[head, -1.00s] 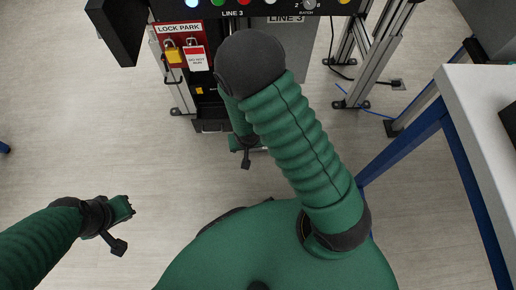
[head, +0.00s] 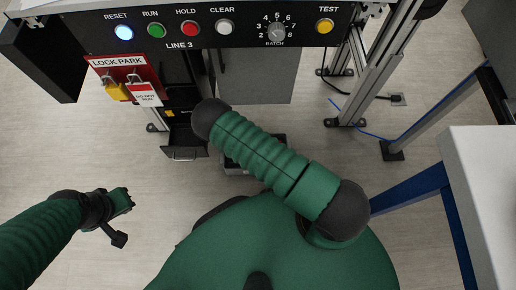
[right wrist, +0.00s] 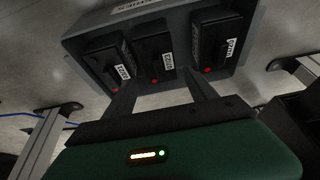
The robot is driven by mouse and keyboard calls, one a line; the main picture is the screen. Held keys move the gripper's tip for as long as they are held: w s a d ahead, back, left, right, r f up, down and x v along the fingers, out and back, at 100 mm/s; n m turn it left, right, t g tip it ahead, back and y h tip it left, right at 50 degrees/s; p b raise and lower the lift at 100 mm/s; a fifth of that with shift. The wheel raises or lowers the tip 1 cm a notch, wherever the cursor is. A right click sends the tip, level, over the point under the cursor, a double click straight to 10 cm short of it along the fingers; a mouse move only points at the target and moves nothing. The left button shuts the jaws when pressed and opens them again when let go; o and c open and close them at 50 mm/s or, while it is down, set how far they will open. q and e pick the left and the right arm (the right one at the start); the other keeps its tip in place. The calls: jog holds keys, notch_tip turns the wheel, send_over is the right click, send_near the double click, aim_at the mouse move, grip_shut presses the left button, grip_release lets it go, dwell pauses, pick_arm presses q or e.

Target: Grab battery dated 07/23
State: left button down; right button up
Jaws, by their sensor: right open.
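In the right wrist view, three black batteries stand side by side in a grey holder (right wrist: 85,38): a left battery (right wrist: 103,62), a middle battery (right wrist: 152,45) and a right battery (right wrist: 207,38). Each has a small white label and a red dot; the dates are too small and tilted to read surely. My right gripper (right wrist: 163,92) is open and empty, its two dark fingers pointing at the holder, just short of the batteries. In the head view, my right arm hides this gripper. My left gripper (head: 126,201) is over bare floor, away from the batteries; its jaw opening is unclear.
A control panel (head: 245,32) with coloured buttons spans the top of the head view. Below it are a red lock park board (head: 118,62) and an open dark drawer (head: 184,152). A white table (head: 488,165) with blue legs stands at right. Floor at left is clear.

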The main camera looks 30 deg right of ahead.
jog(key=b+x, duration=0.2)
jog(key=x, duration=0.1)
jog(key=s+b+x, duration=0.1)
jog(key=x, duration=0.1)
jog(key=shift+f+b, duration=0.2)
jog(key=shift+b, duration=0.15)
jog(key=shift+w+a, duration=0.1)
jog(key=shift+w, duration=0.05)
jog(key=shift+a+r, duration=0.1)
jog(key=shift+r, duration=0.05)
jog(key=c, duration=0.6)
grip_shut()
